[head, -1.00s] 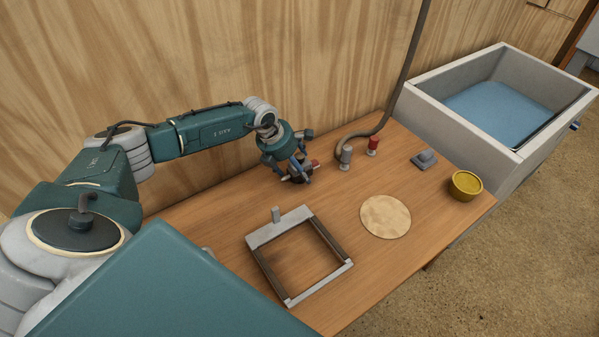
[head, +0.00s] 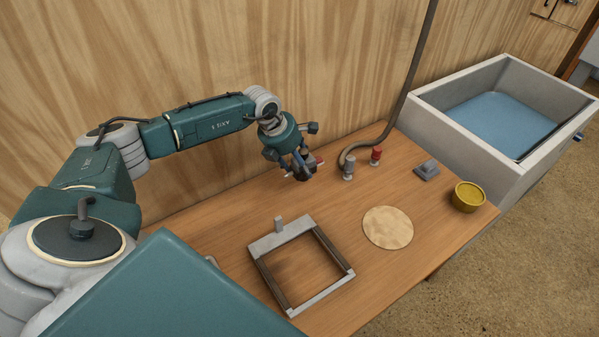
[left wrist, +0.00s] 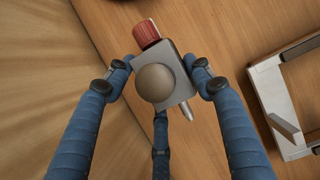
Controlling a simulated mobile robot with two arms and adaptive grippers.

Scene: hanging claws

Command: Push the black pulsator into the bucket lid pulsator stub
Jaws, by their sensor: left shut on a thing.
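My left gripper (head: 302,170) is shut on a small grey block with a red ribbed cap (left wrist: 147,33), a pale round knob and a thin metal tip. The block (left wrist: 177,68) sits between the blue fingers in the left wrist view. In the head view the held thing looks dark with a red end, above the table's back edge. I cannot tell for sure that it is the black pulsator. A grey fitting (head: 348,170) at the hose end and a red-capped fitting (head: 376,157) stand to its right. No bucket lid stub can be made out. My right gripper is out of view.
On the wooden table (head: 220,215) lie a grey-and-brown square frame (head: 318,299), a tan disc (head: 388,228), a grey block piece (head: 427,170) and a yellow bowl (head: 467,196). A grey hose (head: 414,75) hangs down at the back. A sink (head: 420,122) stands at the right.

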